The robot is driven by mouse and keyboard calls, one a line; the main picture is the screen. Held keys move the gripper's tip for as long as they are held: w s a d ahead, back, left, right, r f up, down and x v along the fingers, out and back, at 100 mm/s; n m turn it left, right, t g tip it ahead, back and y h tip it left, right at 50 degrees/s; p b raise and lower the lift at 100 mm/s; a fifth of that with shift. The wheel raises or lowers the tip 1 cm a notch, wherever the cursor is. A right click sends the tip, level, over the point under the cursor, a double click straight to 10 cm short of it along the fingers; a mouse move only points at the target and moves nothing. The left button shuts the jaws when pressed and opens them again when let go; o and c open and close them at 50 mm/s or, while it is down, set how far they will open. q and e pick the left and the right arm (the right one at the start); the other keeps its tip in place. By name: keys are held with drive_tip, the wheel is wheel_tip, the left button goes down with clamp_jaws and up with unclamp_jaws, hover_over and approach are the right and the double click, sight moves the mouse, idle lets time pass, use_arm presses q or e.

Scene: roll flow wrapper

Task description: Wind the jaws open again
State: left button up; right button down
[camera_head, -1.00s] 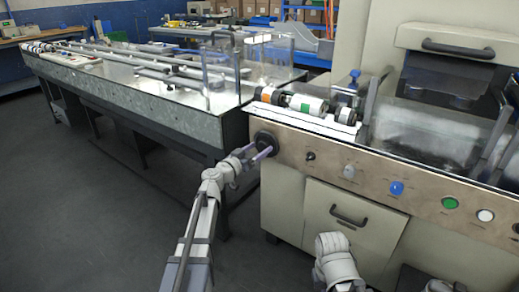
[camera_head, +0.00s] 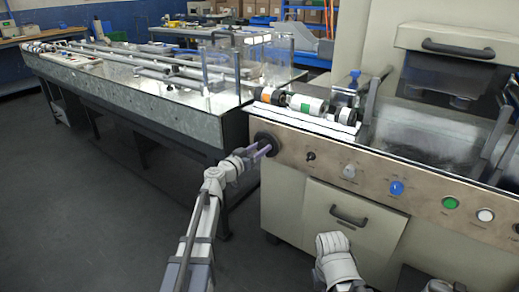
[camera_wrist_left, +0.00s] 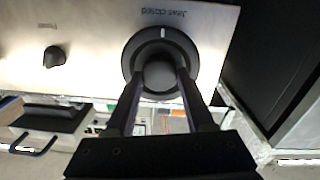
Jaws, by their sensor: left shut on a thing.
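A round black knob (camera_wrist_left: 161,48) sits on the machine's metal front panel. Its white mark points to the printed label "Jaws closed" (camera_wrist_left: 164,13), which reads upside down in the left wrist view. In the head view the knob (camera_head: 266,139) is at the panel's left end. My left gripper (camera_head: 264,149) is at the knob, and in the left wrist view its two fingers (camera_wrist_left: 160,78) are shut on it from either side. The fingers hide part of the knob's rim. My right gripper is not in view; only part of my right arm shows at the bottom.
A smaller black knob (camera_wrist_left: 54,56) is on the same panel. A blue knob (camera_head: 396,187), a green button (camera_head: 450,203) and a white button (camera_head: 485,215) lie farther right. Rollers (camera_head: 306,104) lie on top. A long metal table (camera_head: 150,90) stands left, with open floor before it.

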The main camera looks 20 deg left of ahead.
use_arm(q)
clamp_jaws()
